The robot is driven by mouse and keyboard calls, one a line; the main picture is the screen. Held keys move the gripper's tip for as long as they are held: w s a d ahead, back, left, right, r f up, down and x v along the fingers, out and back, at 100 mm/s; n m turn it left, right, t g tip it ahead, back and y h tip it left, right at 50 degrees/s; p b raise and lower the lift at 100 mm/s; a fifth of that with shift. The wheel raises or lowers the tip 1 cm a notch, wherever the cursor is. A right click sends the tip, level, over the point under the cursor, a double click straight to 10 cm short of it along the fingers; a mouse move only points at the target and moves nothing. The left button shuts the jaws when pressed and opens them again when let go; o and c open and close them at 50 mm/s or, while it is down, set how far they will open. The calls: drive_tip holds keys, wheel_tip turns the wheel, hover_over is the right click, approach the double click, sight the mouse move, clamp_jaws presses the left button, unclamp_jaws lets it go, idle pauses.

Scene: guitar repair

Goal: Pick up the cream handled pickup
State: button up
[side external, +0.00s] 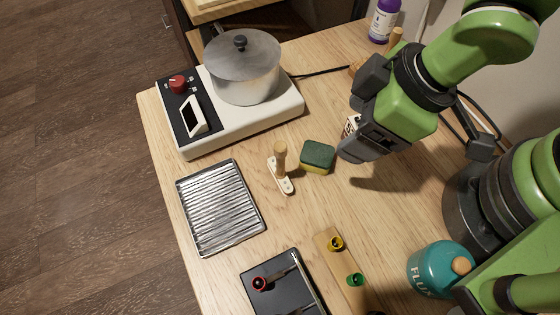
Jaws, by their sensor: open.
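The cream handled pickup (284,183) lies on the wooden table near the middle of the side external view. My gripper (350,142) is to the right of the pickup, above the table and past the sponge. It is open and apart from the pickup. The space between its fingers is partly hidden, and a small pale and reddish patch shows beside them.
A green and yellow sponge (317,157) sits just right of the pickup. A hot plate (225,122) with a lidded pot (243,72) stands behind. A ridged metal tray (221,207) is to the left. A teal flux jar (437,267) stands at the lower right.

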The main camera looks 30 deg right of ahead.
drive_tip(key=c, duration=0.4)
drive_tip(key=shift+a, duration=0.1)
drive_tip(key=shift+c, duration=0.2)
wheel_tip(320, 180, up, 4)
drive_tip(key=m+g+h, duration=0.3)
drive_tip(key=m, duration=0.5)
hover_over(281, 145)
drive_tip(key=shift+s+a, duration=0.1)
drive_tip(key=shift+a, duration=0.05)
drive_tip(key=shift+s+a+r+m, duration=0.15)
drive_tip(key=shift+r+m, duration=0.1)
drive_tip(key=shift+m, duration=0.15)
drive_tip(key=shift+f, duration=0.15)
wheel_tip(281, 145, down, 4)
drive_tip(key=shift+f, duration=0.1)
drive_tip(key=shift+w+d+f, duration=0.15)
drive_tip(key=shift+f, duration=1.15)
drive_tip(key=shift+w+d+f, duration=0.1)
drive_tip(key=shift+f, duration=1.15)
